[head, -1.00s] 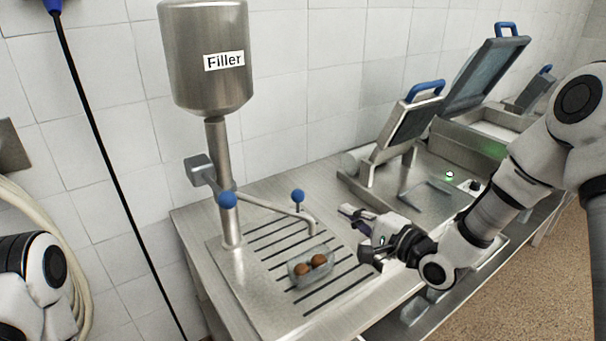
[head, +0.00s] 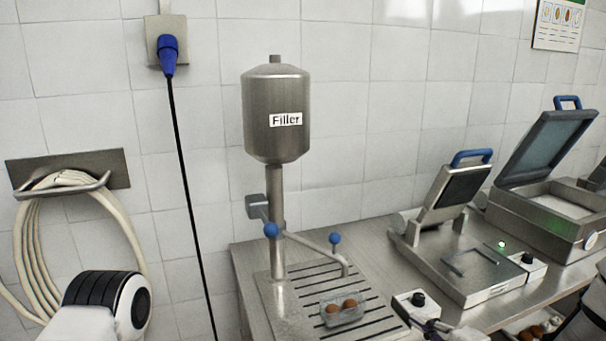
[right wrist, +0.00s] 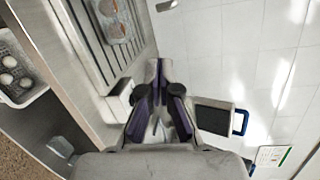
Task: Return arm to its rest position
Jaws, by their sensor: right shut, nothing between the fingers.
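My right gripper (head: 432,327) shows only in part at the bottom edge of the head view, in front of the filler counter. In the right wrist view the right gripper (right wrist: 158,72) has its purple-lined fingers brought together at the tips, with nothing between them. Most of the right arm is below or outside the head view. My left arm shows as a white and black link at the lower left of the head view; its gripper is out of view.
The filler (head: 276,115) stands on the counter over a slotted drain. A clear tray (head: 329,320) with two brown balls sits on the slots. A small press (head: 451,187) and a larger press (head: 542,150) stand open at right. A white basket (right wrist: 22,92) with pale balls shows in the wrist view.

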